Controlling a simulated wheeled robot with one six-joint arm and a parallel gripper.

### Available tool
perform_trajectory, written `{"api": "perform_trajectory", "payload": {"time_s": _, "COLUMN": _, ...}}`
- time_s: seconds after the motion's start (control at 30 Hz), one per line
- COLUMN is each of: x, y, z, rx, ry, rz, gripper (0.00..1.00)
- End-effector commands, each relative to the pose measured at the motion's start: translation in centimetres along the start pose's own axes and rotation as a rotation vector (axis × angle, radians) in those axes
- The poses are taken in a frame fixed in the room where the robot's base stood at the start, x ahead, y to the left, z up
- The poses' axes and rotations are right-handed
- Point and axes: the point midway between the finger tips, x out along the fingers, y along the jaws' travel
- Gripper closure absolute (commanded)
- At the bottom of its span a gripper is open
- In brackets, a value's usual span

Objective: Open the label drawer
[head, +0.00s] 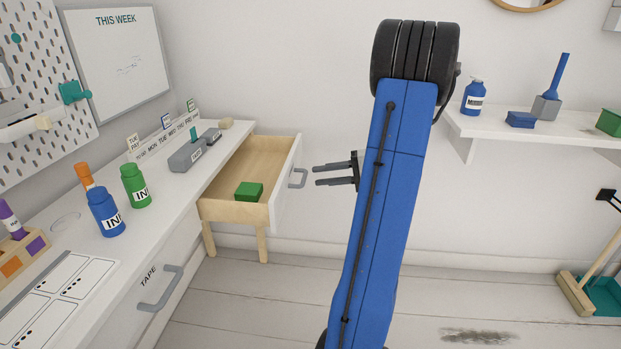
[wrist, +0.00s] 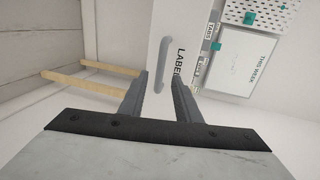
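The label drawer (head: 277,184) stands pulled out from the far end of the white desk, with its open wooden inside showing. A green block (head: 249,191) lies in it. Its grey handle (head: 298,178) is on the white front. In the wrist view the drawer front (wrist: 162,40) carries a partly cut-off "LABEL" text, and the handle (wrist: 161,66) shows beyond my fingertips.
The closed tape drawer (head: 160,285) is nearer. A wall shelf (head: 540,128) is at right. The floor (head: 260,310) in front of the desk is clear.

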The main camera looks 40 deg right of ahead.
Motion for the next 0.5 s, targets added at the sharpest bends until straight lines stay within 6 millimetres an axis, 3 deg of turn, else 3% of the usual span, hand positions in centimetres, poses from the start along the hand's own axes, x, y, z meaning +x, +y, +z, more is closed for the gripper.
{"api": "perform_trajectory", "payload": {"time_s": 0.3, "x": -6.3, "y": 0.1, "z": -0.1, "rx": 0.0, "ry": 0.002, "rz": 0.0, "gripper": 0.7}}
{"api": "perform_trajectory", "payload": {"time_s": 0.5, "x": -9.3, "y": 0.1, "z": 0.0, "rx": 0.0, "ry": 0.001, "rz": 0.0, "gripper": 0.7}}
